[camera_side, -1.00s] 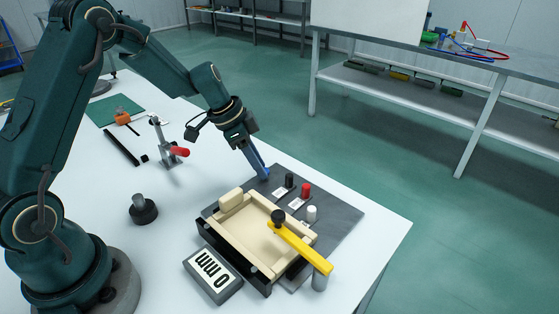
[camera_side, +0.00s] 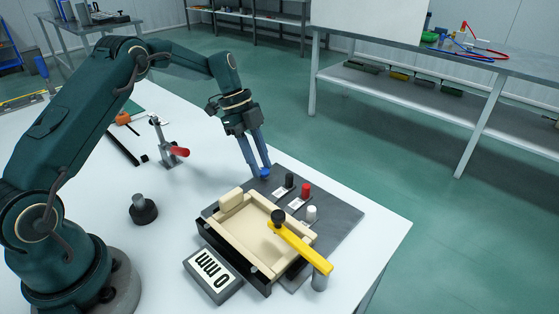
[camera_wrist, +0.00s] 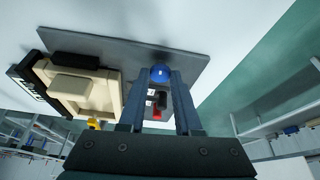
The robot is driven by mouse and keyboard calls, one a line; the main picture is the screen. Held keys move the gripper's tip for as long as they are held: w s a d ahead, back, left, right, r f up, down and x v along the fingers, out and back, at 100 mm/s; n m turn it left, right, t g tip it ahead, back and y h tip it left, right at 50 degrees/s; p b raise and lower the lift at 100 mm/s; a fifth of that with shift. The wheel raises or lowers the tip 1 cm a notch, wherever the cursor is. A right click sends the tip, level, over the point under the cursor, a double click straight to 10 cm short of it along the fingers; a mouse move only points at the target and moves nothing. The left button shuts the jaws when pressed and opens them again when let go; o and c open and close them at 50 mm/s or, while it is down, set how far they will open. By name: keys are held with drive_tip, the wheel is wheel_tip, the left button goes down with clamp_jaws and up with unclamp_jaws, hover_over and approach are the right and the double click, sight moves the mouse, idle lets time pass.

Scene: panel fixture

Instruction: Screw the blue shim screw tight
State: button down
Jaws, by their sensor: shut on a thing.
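The blue shim screw (camera_side: 265,172) stands at the far left corner of the dark grey plate (camera_side: 342,224), at the end of a row of knobs. My gripper (camera_side: 260,174) points down at it from above, with its two blue-grey fingers on either side of its head. In the wrist view the round blue head (camera_wrist: 160,72) shows between the fingertips of my gripper (camera_wrist: 158,78), which is shut on it. The screw's shaft and its seat in the plate are hidden.
Black (camera_side: 289,180), red (camera_side: 306,190) and white (camera_side: 312,213) knobs stand close by in the row. A beige tray (camera_side: 238,247) sits in front, with a yellow bar (camera_side: 302,248) across its right corner. A red-handled clamp (camera_side: 168,150) stands to the left.

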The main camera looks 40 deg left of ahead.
drive_tip(key=shift+f+m, duration=0.1)
drive_tip(key=shift+m, duration=0.3)
drive_tip(key=c, duration=0.6)
unclamp_jaws()
drive_tip(key=shift+v, duration=2.6)
